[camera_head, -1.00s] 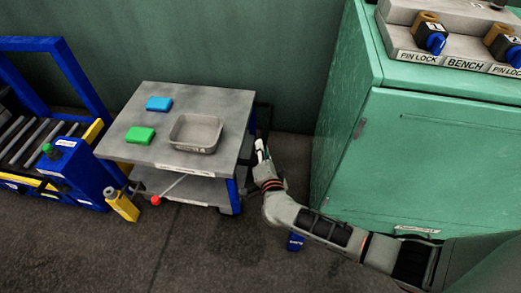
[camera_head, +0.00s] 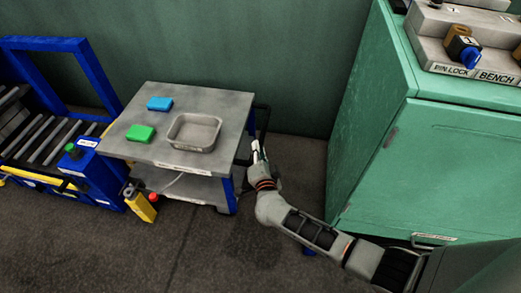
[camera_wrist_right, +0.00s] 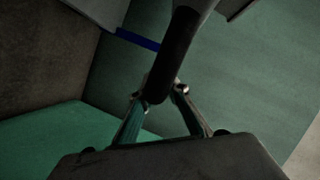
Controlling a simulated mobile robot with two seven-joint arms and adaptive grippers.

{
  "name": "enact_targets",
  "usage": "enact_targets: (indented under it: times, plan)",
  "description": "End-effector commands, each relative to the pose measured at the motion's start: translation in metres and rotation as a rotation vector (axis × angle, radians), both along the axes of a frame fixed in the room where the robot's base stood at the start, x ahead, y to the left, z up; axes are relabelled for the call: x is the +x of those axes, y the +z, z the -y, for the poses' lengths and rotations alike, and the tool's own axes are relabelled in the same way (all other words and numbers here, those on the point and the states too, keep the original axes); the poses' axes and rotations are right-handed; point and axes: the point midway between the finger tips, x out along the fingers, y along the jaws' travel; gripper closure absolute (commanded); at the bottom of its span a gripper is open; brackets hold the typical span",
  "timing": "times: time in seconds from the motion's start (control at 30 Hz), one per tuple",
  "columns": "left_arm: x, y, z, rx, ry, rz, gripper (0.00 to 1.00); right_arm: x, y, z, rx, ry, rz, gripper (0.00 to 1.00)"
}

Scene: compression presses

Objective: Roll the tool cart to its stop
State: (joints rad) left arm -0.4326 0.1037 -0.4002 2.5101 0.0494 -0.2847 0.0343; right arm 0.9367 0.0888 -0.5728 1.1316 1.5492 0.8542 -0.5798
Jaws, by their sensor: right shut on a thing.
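The tool cart (camera_head: 222,103) has a grey top, a lower shelf and blue legs, and stands left of centre in the head view. A black handle (camera_head: 265,118) is on its right end. My right gripper (camera_head: 257,148) is shut on this handle; the black bar (camera_wrist_right: 172,60) also shows between its fingers in the wrist view. A red knob (camera_head: 153,197) on a thin rod shows at the cart's lower front, next to a yellow post (camera_head: 142,207) with a grey top. I cannot tell whether they touch. My left gripper is out of view.
On the cart lie a blue block (camera_head: 159,104), a green block (camera_head: 140,133) and a grey tray (camera_head: 171,140). A blue roller frame (camera_head: 88,75) stands close on the left. A green bench cabinet (camera_head: 440,170) stands at right. The floor in front is mostly clear.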

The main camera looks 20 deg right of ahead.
Motion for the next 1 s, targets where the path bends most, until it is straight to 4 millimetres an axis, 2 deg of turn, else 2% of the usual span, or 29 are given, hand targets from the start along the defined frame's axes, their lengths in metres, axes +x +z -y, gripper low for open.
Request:
enact_targets:
  times: [0.03, 0.4, 0.43, 0.47, 0.5, 0.83, 1.0]
  plan:
    - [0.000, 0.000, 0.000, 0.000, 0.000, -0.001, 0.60, 0.000, 0.000, -0.006, 0.002, 0.010, 0.000, 1.00]
    - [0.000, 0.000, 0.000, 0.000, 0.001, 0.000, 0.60, 0.001, 0.001, -0.009, 0.004, 0.013, 0.001, 1.00]
    - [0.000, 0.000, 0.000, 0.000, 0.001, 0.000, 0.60, 0.001, 0.001, -0.009, 0.004, 0.014, 0.002, 0.77]
    - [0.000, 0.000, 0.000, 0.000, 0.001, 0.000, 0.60, 0.001, 0.001, -0.009, 0.004, 0.014, 0.002, 0.70]
    - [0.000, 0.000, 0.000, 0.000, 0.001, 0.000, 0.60, 0.001, 0.001, -0.008, 0.004, 0.013, 0.001, 0.68]
    - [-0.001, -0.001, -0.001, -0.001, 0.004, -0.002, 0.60, 0.000, 0.001, -0.004, 0.002, 0.005, 0.001, 0.68]
    - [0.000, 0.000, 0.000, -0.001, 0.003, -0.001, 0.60, -0.011, 0.002, -0.008, 0.004, 0.006, -0.001, 0.68]
